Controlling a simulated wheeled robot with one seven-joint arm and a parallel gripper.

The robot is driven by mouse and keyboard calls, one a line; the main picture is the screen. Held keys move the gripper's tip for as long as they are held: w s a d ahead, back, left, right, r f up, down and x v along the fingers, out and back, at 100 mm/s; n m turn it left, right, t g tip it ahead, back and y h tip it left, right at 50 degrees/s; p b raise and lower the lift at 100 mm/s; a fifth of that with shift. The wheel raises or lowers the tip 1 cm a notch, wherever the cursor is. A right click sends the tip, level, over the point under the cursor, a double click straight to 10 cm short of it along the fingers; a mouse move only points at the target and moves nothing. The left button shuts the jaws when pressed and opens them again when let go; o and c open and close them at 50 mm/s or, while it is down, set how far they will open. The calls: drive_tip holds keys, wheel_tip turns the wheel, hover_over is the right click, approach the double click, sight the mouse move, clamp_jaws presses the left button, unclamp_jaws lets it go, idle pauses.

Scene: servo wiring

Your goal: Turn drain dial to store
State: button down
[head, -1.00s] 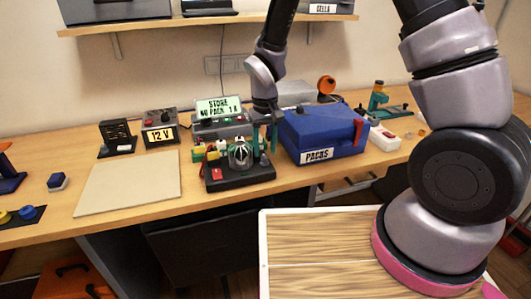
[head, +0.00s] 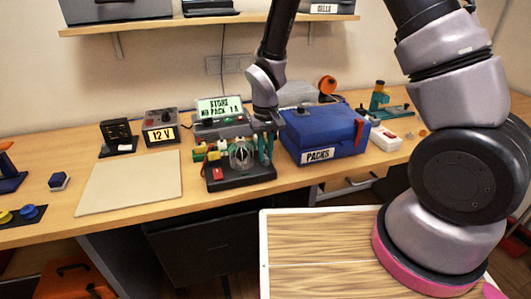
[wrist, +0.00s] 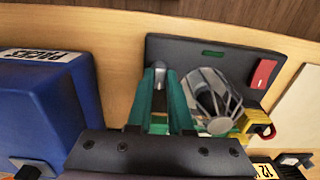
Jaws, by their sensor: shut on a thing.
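The drain unit, a black box (head: 240,181), sits at the bench's front edge with a red switch (head: 217,173) at its left. A round, cage-like clear part (head: 241,156) stands at its middle; it is at right of the fingers in the wrist view (wrist: 213,100). A small grey knob (wrist: 160,78), apparently the drain dial, lies between my gripper's teal fingers (wrist: 161,92). My gripper (head: 266,150) points down over the box's right side, shut on this knob. Most of the knob and any markings around it are hidden.
The blue PACKS box (head: 325,132) stands close at right of my gripper. Behind the drain unit, a charger screen (head: 219,107) reads STORE, NO PACK. A 12 V supply (head: 161,127) and a bare beige mat (head: 128,182) are at left.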

sight(266, 156)
drive_tip(key=n, duration=0.5)
drive_tip(key=shift+n, duration=0.4)
drive_tip(key=n, duration=0.5)
drive_tip(key=shift+w+n, duration=0.1)
drive_tip(key=shift+n, duration=0.3)
drive_tip(key=c, duration=0.8)
unclamp_jaws()
wheel_tip(266, 156, up, 11)
drive_tip(key=shift+f, duration=0.1)
